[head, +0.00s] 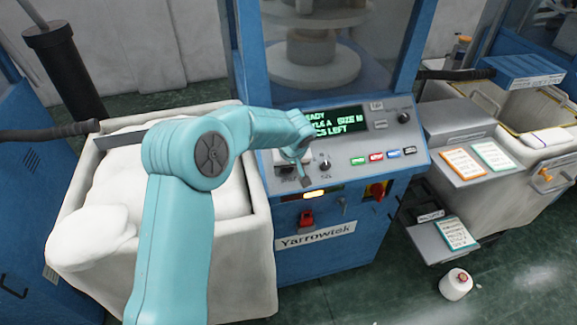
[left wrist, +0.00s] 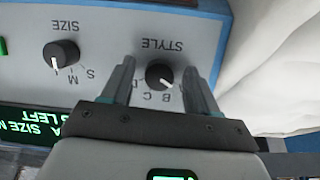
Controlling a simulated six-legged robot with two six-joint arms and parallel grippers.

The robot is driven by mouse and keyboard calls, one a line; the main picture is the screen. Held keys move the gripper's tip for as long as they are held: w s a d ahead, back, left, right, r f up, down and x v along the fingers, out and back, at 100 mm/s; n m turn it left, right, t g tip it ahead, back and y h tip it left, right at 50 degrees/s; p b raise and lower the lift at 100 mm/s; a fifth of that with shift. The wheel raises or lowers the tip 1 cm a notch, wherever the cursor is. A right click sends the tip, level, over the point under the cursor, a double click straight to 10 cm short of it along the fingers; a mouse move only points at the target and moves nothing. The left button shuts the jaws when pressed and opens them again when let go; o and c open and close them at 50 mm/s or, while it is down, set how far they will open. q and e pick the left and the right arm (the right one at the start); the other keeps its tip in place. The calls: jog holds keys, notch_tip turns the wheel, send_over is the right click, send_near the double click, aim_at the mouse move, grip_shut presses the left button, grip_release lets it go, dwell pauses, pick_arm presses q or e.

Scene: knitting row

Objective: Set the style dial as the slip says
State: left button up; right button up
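The style dial (left wrist: 160,75) is a black knob under the word STYLE on the grey panel in the left wrist view, which shows the panel inverted. Its white mark points to the lower right, near B; letters B, C and D are legible. My left gripper (left wrist: 158,68) is open, with one finger on each side of the dial and gaps visible. In the head view my left gripper (head: 303,172) hides the dial. The display (head: 335,122) shows style A, size M. Paper slips (head: 463,163) lie at right, their writing too small to read. My right gripper is not in view.
The size dial (left wrist: 61,55) sits beside the style dial.

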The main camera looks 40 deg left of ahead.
pick_arm(q)
jog(key=c, duration=1)
